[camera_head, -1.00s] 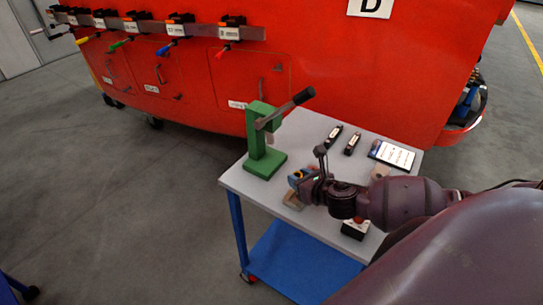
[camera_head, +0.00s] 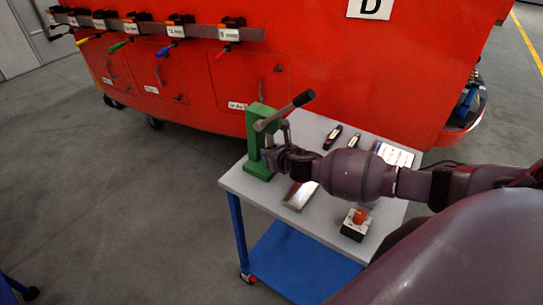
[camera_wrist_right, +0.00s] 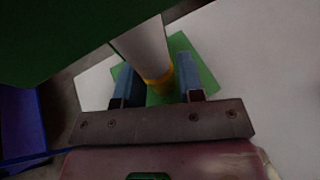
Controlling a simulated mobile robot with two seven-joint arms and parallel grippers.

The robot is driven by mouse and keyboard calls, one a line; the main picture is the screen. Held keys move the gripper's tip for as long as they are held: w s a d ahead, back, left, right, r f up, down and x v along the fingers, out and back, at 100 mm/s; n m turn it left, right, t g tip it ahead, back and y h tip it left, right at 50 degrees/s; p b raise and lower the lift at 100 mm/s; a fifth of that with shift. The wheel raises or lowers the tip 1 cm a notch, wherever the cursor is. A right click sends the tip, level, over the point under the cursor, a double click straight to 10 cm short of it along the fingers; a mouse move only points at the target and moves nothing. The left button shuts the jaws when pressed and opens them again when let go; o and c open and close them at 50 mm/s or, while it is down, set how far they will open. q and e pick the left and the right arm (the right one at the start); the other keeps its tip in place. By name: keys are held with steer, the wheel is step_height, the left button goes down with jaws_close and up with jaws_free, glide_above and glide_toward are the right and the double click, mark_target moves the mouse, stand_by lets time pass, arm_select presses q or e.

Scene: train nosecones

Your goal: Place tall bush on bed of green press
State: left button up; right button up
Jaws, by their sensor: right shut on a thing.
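The green press (camera_head: 256,130) stands on the grey table's back left, with its dark lever slanting up to the right. My right gripper (camera_head: 270,158) is at the press, just above its green bed. In the right wrist view, the blue fingers of the gripper (camera_wrist_right: 158,85) are shut on the tall bush (camera_wrist_right: 160,82), which shows a yellow band. A pale grey cylinder rises above that band; I cannot tell whether it is bush or press ram. The green bed (camera_wrist_right: 203,70) shows below the fingers. Contact between bush and bed is unclear. My left gripper is out of view.
The grey table (camera_head: 250,193) also holds a flat metallic block (camera_head: 299,196), a box with an orange-red button (camera_head: 356,222), dark small tools (camera_head: 333,136) and a tablet (camera_head: 394,154). A large red train nosecone (camera_head: 330,60) stands behind the table.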

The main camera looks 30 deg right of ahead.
steer(key=shift+s+f, duration=0.3)
steer(key=shift+f, duration=0.35)
steer(key=shift+f, duration=0.2)
steer(key=o, duration=1)
steer(key=shift+c, duration=0.2)
steer(key=shift+r, duration=0.1)
steer(key=shift+r, duration=0.15)
steer(key=v, duration=1.2)
steer(key=shift+p, duration=0.3)
